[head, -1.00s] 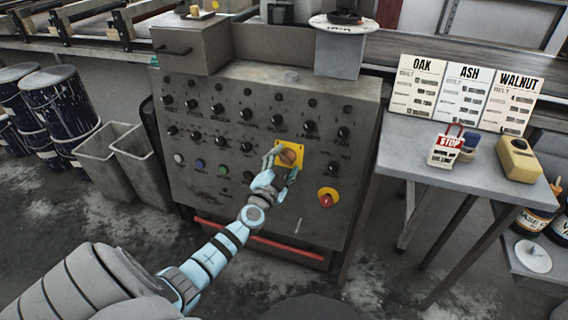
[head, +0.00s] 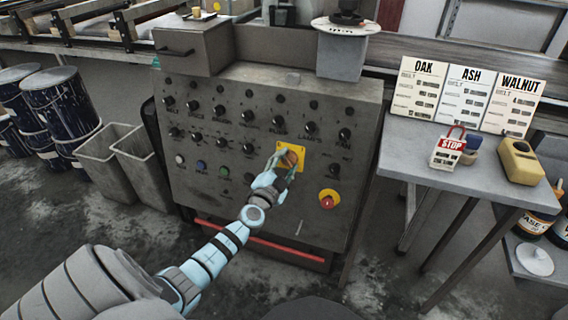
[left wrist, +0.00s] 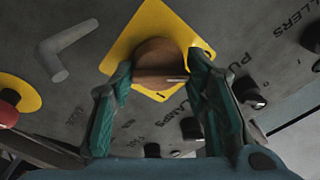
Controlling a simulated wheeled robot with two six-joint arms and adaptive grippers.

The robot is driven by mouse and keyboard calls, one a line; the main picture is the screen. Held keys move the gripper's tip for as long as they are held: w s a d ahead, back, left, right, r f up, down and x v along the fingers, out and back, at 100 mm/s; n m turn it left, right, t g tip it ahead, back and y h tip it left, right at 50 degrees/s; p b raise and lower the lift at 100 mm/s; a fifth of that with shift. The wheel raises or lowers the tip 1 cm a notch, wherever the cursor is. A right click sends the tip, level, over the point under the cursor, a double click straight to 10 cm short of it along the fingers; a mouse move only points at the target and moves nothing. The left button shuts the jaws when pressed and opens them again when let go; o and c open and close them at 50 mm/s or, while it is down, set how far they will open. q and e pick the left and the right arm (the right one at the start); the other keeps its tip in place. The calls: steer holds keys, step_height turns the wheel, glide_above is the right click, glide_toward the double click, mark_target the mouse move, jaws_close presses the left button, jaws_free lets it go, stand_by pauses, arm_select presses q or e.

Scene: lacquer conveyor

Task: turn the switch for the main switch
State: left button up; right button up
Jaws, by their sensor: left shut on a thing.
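The main switch is a round brown knob (head: 291,158) on a yellow plate (head: 303,150) on the grey control panel (head: 240,105). My left gripper (head: 282,163) is at the knob, its fingers on either side of it. In the left wrist view, the fingers (left wrist: 160,85) flank the brown knob (left wrist: 158,58), with the yellow plate (left wrist: 150,22) tilted behind it. The gripper is shut on the knob. The fingers partly hide the knob's sides. My right gripper is not in view.
A red emergency button on a yellow base (head: 328,200) is below right of the switch. Several black knobs and coloured buttons fill the panel. A grey table (head: 410,150) at right holds a STOP tag with padlock (head: 448,150) and species cards (head: 468,95).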

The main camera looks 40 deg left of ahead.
arm_select(q)
steer(key=shift+m+h, duration=0.3)
steer(key=shift+m, duration=0.9)
steer(key=m, duration=0.3)
steer(key=shift+h, duration=0.4)
steer(key=shift+m+g+p, duration=0.3)
steer(key=shift+m+p, duration=0.15)
steer(key=shift+m, duration=0.55)
steer(key=m+h+p, duration=0.1)
steer(key=m, duration=0.1)
steer(key=shift+m, duration=0.4)
steer(key=shift+m+p, duration=0.45)
steer(key=shift+m, duration=0.05)
steer(key=m+p, duration=0.1)
steer(key=m, duration=0.1)
steer(key=shift+s+m+g+p, duration=0.1)
steer(key=shift+m+g+p, duration=0.25)
steer(key=shift+m+g, duration=0.05)
steer(key=m+p, duration=0.2)
steer(key=m, duration=0.1)
steer(key=shift+m+g, duration=0.4)
steer(key=shift+s+f+m+p, duration=0.1)
steer(key=shift+f+m+p, duration=0.05)
steer(key=shift+m+p, duration=0.2)
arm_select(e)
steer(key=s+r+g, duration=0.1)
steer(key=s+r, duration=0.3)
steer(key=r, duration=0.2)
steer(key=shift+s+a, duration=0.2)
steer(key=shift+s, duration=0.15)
